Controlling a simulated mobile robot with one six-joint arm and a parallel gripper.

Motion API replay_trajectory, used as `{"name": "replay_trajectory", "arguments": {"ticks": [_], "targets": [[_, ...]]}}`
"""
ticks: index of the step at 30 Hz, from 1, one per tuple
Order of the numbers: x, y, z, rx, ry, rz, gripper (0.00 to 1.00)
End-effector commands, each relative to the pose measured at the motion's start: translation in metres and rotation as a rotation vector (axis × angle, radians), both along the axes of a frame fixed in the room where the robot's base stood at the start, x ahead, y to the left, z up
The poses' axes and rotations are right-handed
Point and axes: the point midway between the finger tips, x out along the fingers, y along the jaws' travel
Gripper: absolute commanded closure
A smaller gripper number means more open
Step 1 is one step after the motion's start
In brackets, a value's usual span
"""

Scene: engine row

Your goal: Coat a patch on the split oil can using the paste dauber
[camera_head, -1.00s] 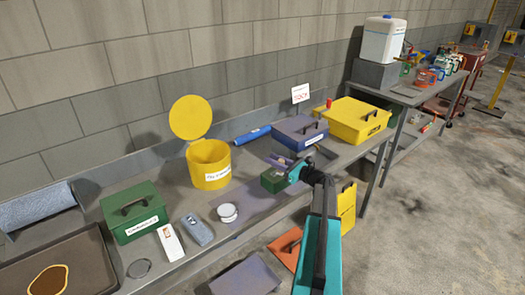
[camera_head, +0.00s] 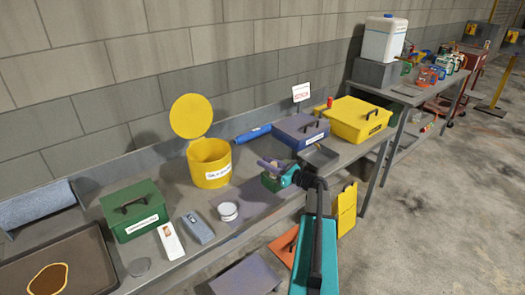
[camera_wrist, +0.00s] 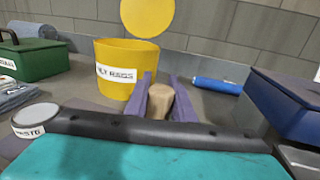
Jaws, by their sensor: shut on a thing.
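My gripper (camera_head: 270,163) is shut on a tan wooden piece (camera_wrist: 160,101), which looks like the handle of the paste dauber. It stands between the two purple fingers in the wrist view, and its lower end is hidden by my wrist. A round paste tin (camera_head: 228,211) with a white top stands on the bench to the left of the gripper; it also shows at the left of the wrist view (camera_wrist: 36,118). I cannot make out a split or patch.
A yellow rag bin (camera_head: 210,165) with its lid up stands behind the tin. A blue roll (camera_head: 253,134), a blue-grey box (camera_head: 300,130), a grey tray (camera_head: 319,157) and a yellow case (camera_head: 354,118) lie to the right. A green box (camera_head: 134,211) stands left.

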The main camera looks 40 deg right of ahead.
Motion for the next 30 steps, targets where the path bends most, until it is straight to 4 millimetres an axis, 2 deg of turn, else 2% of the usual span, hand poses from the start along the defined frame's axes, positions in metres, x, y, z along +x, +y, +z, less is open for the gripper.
{"name": "replay_trajectory", "arguments": {"ticks": [8,10,12,30], "targets": [[-0.001,0.028,-0.001,0.0,0.0,0.0,1.0],[0.001,0.025,0.008,0.0,0.0,0.001,1.0],[0.001,0.026,0.026,-0.003,-0.001,0.002,1.0],[0.008,0.037,0.076,0.0,-0.001,0.017,1.0]]}}
